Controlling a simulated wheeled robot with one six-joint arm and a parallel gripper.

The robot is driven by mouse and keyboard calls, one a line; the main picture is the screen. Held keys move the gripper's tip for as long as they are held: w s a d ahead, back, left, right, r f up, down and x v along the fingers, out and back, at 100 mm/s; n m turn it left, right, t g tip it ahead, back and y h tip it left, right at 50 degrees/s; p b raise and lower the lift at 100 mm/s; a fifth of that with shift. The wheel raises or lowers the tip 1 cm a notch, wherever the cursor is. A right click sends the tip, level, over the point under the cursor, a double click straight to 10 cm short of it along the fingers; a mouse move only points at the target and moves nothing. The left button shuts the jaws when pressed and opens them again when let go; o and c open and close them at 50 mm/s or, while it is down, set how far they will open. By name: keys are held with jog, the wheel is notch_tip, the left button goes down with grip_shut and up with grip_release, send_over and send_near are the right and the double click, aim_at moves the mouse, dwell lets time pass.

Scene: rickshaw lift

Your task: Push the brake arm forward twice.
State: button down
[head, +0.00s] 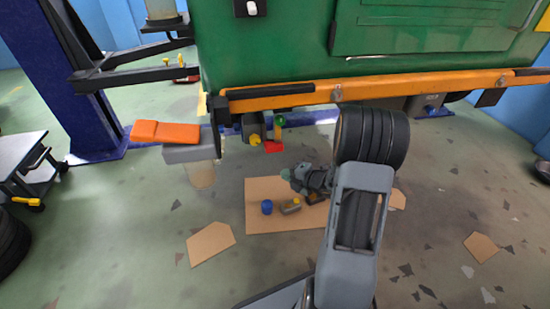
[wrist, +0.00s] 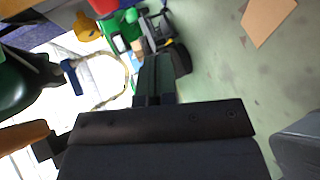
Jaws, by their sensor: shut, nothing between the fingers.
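The green rickshaw (head: 420,32) is raised, with an orange bar (head: 420,91) along its lower edge. Below the bar's left part hang a red piece (head: 273,147), a green upright (head: 279,123) and a yellow knob (head: 255,140). I cannot tell for sure which of these is the brake arm. In the wrist view the red piece (wrist: 103,5) and yellow knob (wrist: 87,26) show at the top left. My gripper (head: 288,174) is below and slightly right of them in the head view, apparently apart from them. Its dark fingers (wrist: 155,72) are shut and empty in the wrist view.
A blue lift post (head: 75,80) with dark arms stands at the left. An orange pad (head: 165,132) rests on a grey block. A cardboard sheet (head: 262,190) with a blue cap (head: 267,207) and small parts lies on the floor. A trolley (head: 25,160) is far left.

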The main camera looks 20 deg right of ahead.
jog(key=shift+s+a+r+n+t+y+b, duration=0.15)
jog(key=shift+s+a+r+n+y, duration=0.2)
jog(key=shift+n, duration=1.65)
jog(key=shift+s+a+r+n+t+y+b, duration=0.1)
jog(key=shift+s+a+r+n+t+y, duration=0.25)
jog(key=shift+n, duration=1.65)
jog(key=shift+s+a+r+n+y+b, duration=0.15)
jog(key=shift+a+n+y, duration=0.3)
jog(key=shift+n, duration=1.55)
jog(key=shift+d, duration=0.15)
jog(key=w+d, duration=0.1)
jog(key=w, duration=0.7)
jog(key=shift+w+d, duration=0.25)
jog(key=shift+d, duration=0.1)
jog(key=shift+w+f+b, duration=0.1)
jog(key=shift+w+b, duration=0.1)
jog(key=shift+b, duration=0.15)
